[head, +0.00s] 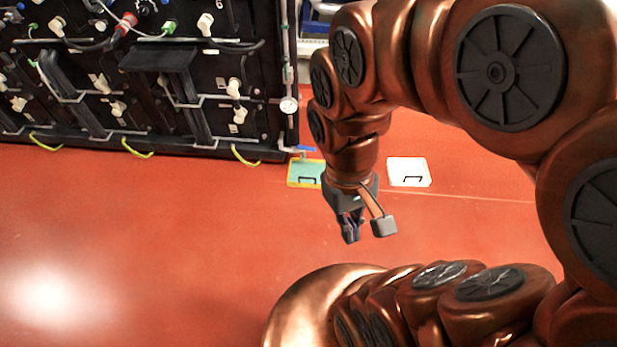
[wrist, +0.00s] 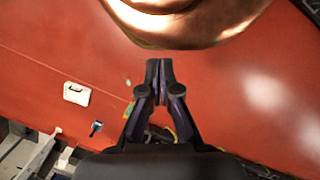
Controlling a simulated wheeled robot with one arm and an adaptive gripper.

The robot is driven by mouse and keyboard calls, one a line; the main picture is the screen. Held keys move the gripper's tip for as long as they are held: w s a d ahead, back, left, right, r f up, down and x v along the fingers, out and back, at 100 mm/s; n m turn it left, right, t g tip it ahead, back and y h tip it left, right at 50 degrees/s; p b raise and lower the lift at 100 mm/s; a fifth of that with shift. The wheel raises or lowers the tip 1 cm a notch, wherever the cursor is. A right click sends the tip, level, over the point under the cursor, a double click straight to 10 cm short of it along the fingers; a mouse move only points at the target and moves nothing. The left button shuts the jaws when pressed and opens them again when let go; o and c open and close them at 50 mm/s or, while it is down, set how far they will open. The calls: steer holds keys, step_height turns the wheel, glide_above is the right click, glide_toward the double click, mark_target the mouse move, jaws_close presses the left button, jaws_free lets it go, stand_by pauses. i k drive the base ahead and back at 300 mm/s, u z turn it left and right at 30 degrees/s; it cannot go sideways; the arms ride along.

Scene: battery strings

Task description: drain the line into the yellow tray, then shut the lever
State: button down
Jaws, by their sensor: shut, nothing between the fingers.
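The yellow tray (head: 303,186) lies on the red floor beside the foot of the black rack, its rim yellow and its inside teal. My arm covers its right edge in the head view. The lever (head: 302,148) is a small blue handle on a pipe end just above the tray's back; it also shows in the wrist view (wrist: 96,128). Whether any liquid runs or lies in the tray cannot be told. My gripper (head: 351,236) points down, shut and empty, in front and to the right of the tray, apart from it and the lever.
A white tray (head: 408,172) lies on the floor to the right. The black rack (head: 150,80) with pipes, white fittings and yellow hoses (head: 138,149) fills the back left. A round gauge (head: 289,105) sits on the pipe above the lever. The floor in front is clear.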

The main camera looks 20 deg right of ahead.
mark_target(301, 147)
steer(key=z, duration=1)
steer(key=i, duration=0.5)
steer(key=u, duration=1.35)
